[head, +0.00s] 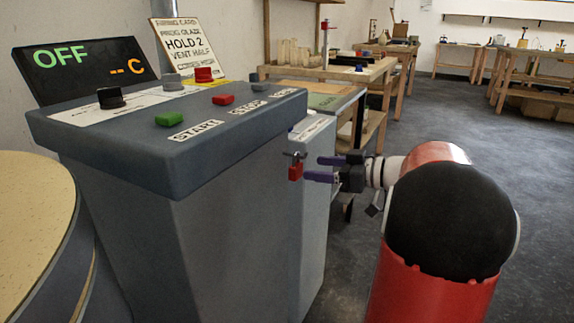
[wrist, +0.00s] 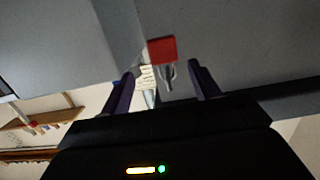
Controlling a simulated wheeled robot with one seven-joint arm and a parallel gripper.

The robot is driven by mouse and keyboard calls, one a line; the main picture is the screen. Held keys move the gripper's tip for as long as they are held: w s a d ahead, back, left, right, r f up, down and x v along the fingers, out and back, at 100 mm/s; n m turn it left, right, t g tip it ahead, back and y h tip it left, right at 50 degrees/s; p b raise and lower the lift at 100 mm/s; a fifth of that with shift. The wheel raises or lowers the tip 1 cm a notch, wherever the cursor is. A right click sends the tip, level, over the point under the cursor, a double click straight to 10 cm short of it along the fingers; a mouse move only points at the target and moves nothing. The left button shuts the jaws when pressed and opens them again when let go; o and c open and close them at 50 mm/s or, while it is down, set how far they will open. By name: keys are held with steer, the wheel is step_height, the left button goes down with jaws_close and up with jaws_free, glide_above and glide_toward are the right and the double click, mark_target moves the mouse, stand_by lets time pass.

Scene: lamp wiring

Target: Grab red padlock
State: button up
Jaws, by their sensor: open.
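The red padlock (head: 295,171) hangs by its grey shackle on the right side of the grey control cabinet, just below the console's edge. In the wrist view the red padlock (wrist: 162,50) shows ahead of and between my fingers, its shackle (wrist: 167,74) pointing toward me. My gripper (head: 322,168) has purple fingers, is open, and points left at the padlock from a short distance to its right. The purple fingers of my gripper (wrist: 162,82) stand apart on either side of the shackle in the wrist view, with no visible contact.
The grey control console (head: 180,130) carries buttons, knobs and a display (head: 85,68) reading OFF. A pale round drum (head: 40,230) stands at the left. Workbenches (head: 340,75) line the wall behind. The floor (head: 440,110) behind my arm is open.

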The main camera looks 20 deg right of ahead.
mark_target(300, 167)
steer(key=x, duration=0.3)
steer(key=p+x, duration=0.1)
steer(key=x, duration=0.2)
steer(key=shift+a+f, duration=0.2)
steer(key=shift+a, duration=0.25)
steer(key=c, duration=1.2)
steer(key=shift+r, duration=0.1)
